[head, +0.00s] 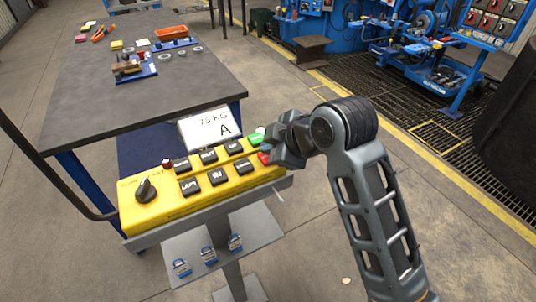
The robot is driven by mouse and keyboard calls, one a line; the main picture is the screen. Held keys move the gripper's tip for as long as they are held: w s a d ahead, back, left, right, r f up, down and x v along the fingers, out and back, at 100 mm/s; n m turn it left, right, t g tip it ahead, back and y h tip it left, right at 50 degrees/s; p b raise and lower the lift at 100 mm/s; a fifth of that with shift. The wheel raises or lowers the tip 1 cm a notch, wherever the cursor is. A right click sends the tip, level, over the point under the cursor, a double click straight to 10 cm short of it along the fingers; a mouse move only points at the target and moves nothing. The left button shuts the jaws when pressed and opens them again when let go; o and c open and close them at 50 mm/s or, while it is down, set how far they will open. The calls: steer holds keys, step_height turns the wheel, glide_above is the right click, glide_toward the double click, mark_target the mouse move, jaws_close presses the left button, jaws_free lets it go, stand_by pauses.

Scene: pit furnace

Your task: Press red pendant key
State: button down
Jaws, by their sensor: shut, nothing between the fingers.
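The yellow pendant (152,212) rests on a grey stand. It has two rows of black keys, a black rotary knob (145,190) at its left end and a small dark red button (167,165) near its back left. A green key (256,139) is at the right end of the back row. The red key (264,159) is at the right end of the front row and is partly hidden by my gripper. My gripper (272,150) is shut and empty at the pendant's right end, right by the red key. I cannot tell whether it touches the key.
A white card (210,128) marked "75 KG A" stands behind the keys. A dark workbench (130,85) with small parts is behind at left. Floor at right is clear up to a grating.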

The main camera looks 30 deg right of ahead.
steer(key=shift+f, duration=0.4)
stand_by(0.3)
steer(key=shift+r, duration=0.1)
steer(key=shift+r+p, duration=0.75)
steer(key=shift+r, duration=0.1)
step_height(320, 180, up, 3)
steer(key=p, duration=0.3)
steer(key=shift+r, duration=0.95)
